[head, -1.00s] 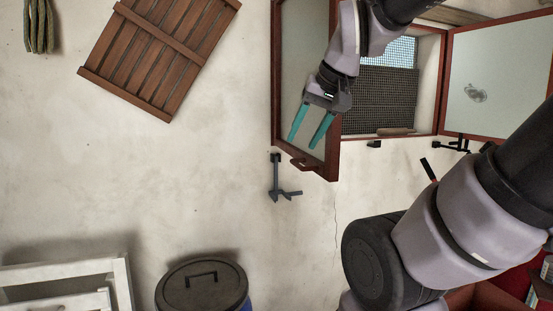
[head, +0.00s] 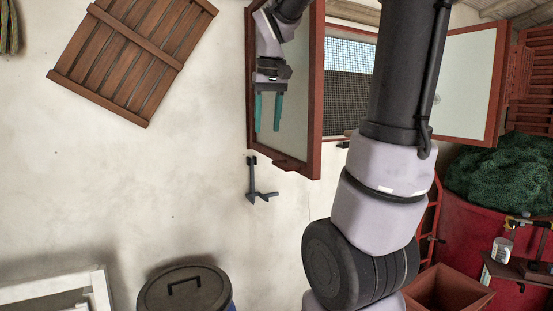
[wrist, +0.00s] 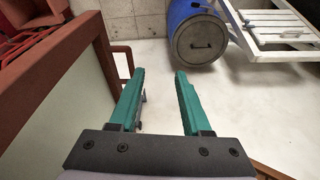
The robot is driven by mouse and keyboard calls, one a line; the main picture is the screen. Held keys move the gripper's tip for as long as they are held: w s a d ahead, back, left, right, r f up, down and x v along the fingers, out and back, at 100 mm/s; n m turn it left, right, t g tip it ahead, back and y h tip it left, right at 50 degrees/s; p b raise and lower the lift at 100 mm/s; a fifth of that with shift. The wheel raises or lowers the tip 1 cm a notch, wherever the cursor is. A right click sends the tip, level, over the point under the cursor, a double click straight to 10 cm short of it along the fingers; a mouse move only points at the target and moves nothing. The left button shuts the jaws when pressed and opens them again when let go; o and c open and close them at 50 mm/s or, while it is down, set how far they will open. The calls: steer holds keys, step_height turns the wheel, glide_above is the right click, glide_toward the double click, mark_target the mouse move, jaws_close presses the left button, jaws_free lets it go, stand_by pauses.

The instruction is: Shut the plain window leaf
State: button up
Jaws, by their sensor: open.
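The plain window leaf (head: 316,100), a red-brown frame with a pale panel, stands open on the left of the window in the head view. Its handle (head: 287,165) sits on the lower rail. My gripper (head: 267,130) overlaps the leaf's left part there, teal fingers pointing down, open and empty. In the wrist view, my gripper (wrist: 160,75) has nothing between its fingertips, and the leaf's pale panel and red-brown frame (wrist: 72,52) are close on the left. I cannot tell whether they touch. The other leaf (head: 470,85), with a small mark on its panel, is open on the right.
A dark metal catch (head: 257,185) juts from the wall below the leaf. A wooden shutter panel (head: 135,55) is at upper left. A lidded blue barrel (head: 183,287) and white frame (head: 60,295) are below. Red crates and green netting (head: 500,175) are at right.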

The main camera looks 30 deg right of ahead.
mark_target(278, 164)
steer(key=w+d+f+n+g+h, duration=0.1)
steer(key=w+d+g+h, duration=0.15)
steer(key=w+d, duration=0.4)
steer(key=shift+y, duration=0.35)
steer(key=f, duration=0.3)
steer(key=w+f, duration=0.1)
steer(key=f, duration=0.3)
steer(key=w+f, duration=0.1)
steer(key=f, duration=0.3)
steer(key=shift+d, duration=0.3)
jaws_close()
steer(key=shift+r, duration=0.1)
